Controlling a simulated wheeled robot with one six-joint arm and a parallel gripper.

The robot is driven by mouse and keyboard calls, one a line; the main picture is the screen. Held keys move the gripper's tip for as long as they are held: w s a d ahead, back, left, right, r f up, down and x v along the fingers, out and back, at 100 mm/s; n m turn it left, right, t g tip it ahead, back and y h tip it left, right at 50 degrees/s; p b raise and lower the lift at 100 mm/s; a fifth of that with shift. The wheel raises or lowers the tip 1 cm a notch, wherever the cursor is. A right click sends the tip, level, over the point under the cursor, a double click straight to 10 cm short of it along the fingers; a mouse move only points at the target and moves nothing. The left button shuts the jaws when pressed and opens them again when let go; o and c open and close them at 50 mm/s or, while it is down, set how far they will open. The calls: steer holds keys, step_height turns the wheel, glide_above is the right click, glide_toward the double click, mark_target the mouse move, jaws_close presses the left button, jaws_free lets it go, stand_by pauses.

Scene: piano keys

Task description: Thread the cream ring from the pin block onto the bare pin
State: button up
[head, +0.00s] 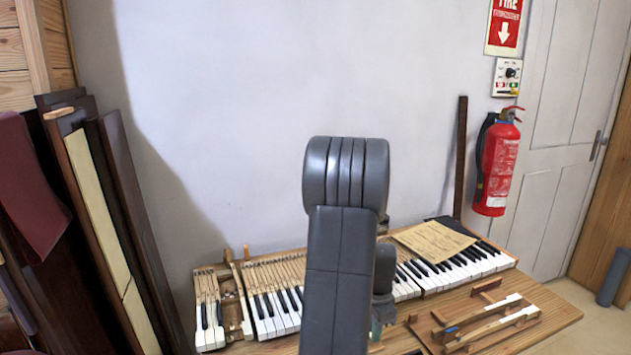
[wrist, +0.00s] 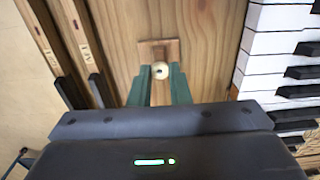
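The cream ring (wrist: 159,69) shows in the wrist view as a small pale round piece with a dark centre. It is at the wooden pin block (wrist: 158,48). My gripper (wrist: 160,72) has a green finger on each side of the ring, with the tips level with it. The fingers are parted by about the ring's width; I cannot tell whether they touch it. In the head view my grey arm hides the ring and most of my gripper. I cannot make out the bare pin in either view.
The piano keyboard (head: 440,265) runs along the back of the wooden bench (head: 548,305). Loose keys (head: 500,322) lie in a wooden frame at right. A paper sheet (head: 435,241) rests on the keyboard. In the wrist view, labelled wooden sticks (wrist: 88,45) lie at left and white keys (wrist: 276,42) at right.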

steer(key=shift+r+p, duration=0.7)
steer(key=shift+r, duration=0.4)
steer(key=shift+r, duration=0.1)
step_height(320, 180, up, 6)
steer(key=p, duration=0.4)
